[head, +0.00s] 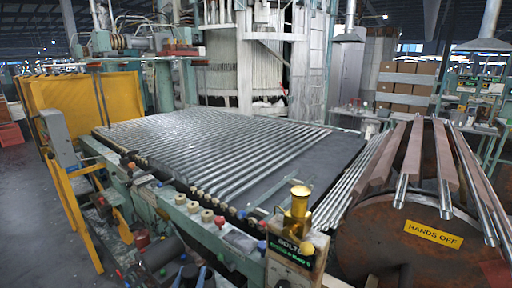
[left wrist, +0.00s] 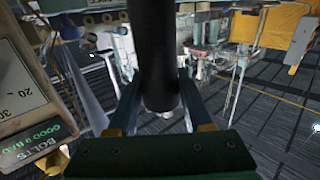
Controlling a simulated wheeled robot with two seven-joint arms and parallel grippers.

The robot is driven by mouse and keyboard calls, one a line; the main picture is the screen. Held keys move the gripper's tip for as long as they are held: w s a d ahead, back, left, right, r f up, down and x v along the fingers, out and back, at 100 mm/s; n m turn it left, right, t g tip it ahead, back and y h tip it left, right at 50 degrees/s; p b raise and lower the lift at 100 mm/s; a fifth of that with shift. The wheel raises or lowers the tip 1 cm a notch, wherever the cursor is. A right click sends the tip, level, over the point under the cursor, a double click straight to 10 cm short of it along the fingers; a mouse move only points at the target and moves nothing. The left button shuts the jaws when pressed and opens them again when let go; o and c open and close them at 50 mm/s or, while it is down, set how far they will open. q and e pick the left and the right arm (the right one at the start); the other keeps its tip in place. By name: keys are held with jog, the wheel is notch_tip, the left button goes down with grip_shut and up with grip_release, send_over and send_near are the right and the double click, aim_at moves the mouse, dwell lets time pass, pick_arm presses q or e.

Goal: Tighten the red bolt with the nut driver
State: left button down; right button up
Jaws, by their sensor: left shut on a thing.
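In the left wrist view my left gripper (left wrist: 158,95) is shut on a thick black cylinder, which looks like the handle of the nut driver (left wrist: 155,45). The handle runs up out of the top of that view, so its working end is hidden. In the head view a dark cylinder (head: 162,252) shows low on the left, beside the bench's front edge. My right gripper is not in view.
A rusty drum (head: 400,235) marked HANDS OFF is at right. Yellow frames (head: 75,215) stand at left beside open floor.

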pick_arm(q)
jog(key=shift+s+a+r+m+h, duration=0.2)
jog(key=shift+s+m+h, duration=0.2)
jog(key=shift+h, duration=0.2)
jog(key=s+r+m+g+h, duration=0.3)
jog(key=s+r+m+h, duration=0.1)
jog(key=s+h, duration=0.3)
jog(key=s+r+m+g+h, duration=0.4)
jog(key=s+r+m+h, duration=0.1)
jog(key=s, duration=0.6)
jog(key=shift+s+d+r+m+g+h, duration=0.2)
jog(key=shift+d+m+g+h, duration=0.15)
jog(key=shift+m+h, duration=0.45)
jog(key=shift+d+f+n, duration=0.1)
jog(key=shift+f+n, duration=0.1)
jog(key=shift+n, duration=0.1)
jog(key=shift+w, duration=0.1)
